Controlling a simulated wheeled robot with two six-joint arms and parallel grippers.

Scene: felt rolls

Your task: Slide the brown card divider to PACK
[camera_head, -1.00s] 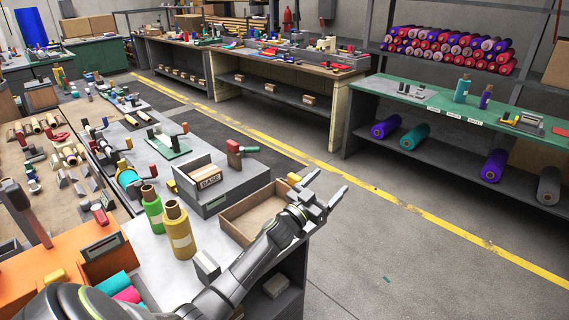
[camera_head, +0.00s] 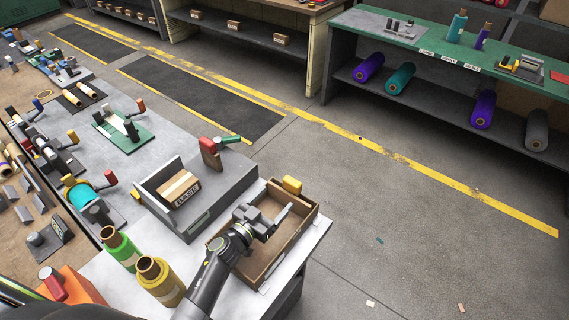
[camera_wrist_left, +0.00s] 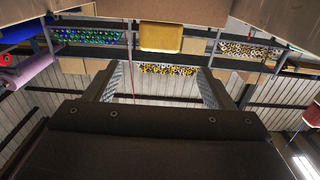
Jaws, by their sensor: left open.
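My left gripper (camera_head: 268,218) is open, with its two fingers apart over the open brown box (camera_head: 297,243) at the right end of the grey bench. I see nothing between the fingers. A yellow block (camera_head: 292,185) sits at the box's far rim, beyond the fingers; it also shows ahead of them in the left wrist view (camera_wrist_left: 161,37). A brown carton with a pale band (camera_head: 178,188) lies in a grey holder behind a label that seems to read BASE. I cannot make out a separate card divider or a PACK label. My right gripper is not in view.
A green roll (camera_head: 119,250) and a yellow roll (camera_head: 159,280) stand upright left of my left arm. A red-topped lever (camera_head: 210,150) stands behind the grey holder (camera_head: 222,190).

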